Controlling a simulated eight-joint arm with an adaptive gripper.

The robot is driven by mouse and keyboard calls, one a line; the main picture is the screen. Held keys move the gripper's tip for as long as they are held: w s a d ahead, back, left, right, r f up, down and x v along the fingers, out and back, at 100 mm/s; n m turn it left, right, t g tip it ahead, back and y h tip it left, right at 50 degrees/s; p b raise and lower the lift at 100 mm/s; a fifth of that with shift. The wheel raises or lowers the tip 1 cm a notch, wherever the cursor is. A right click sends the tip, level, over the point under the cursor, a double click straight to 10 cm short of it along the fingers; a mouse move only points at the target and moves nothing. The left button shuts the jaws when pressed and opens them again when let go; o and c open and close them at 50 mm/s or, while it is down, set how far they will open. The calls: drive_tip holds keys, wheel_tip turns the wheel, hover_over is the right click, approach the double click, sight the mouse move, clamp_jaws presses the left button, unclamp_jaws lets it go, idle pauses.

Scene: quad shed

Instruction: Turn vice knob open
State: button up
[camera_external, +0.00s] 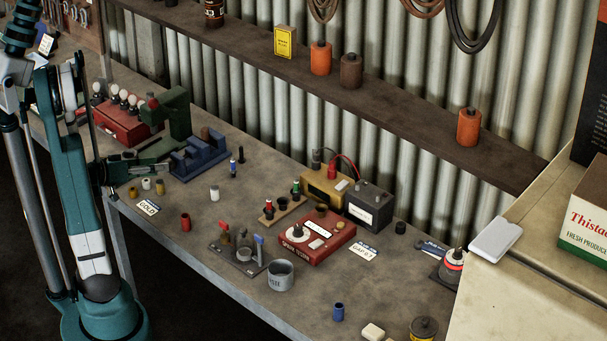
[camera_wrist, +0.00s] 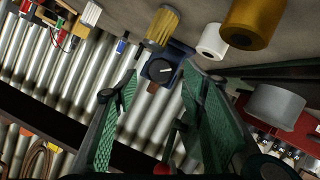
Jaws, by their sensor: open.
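The blue vice (camera_external: 200,158) stands on the bench, left of the middle in the outside view. In the wrist view its blue body (camera_wrist: 181,52) shows beyond my fingertips, with a round dark knob (camera_wrist: 161,69) bearing a pale mark on its near face. My gripper (camera_wrist: 161,76) is open, its green-padded fingers on either side of the knob in the picture. The knob appears beyond the tips; contact cannot be told. In the outside view my gripper (camera_external: 140,161) is at the left part of the bench, left of the vice. The knob cannot be made out there.
A green machine (camera_external: 178,112) and a red box with bulbs (camera_external: 122,127) stand behind my gripper. Small yellow (camera_wrist: 163,26), white (camera_wrist: 213,40) and brass (camera_wrist: 251,22) cylinders stand close by. A red tester (camera_external: 318,238) lies farther right. The corrugated wall (camera_external: 235,95) bounds the back.

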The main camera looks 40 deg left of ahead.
sight(176, 165)
drive_tip(key=shift+b+x, duration=0.4)
drive_tip(key=shift+x, duration=1.45)
drive_tip(key=c, duration=0.9)
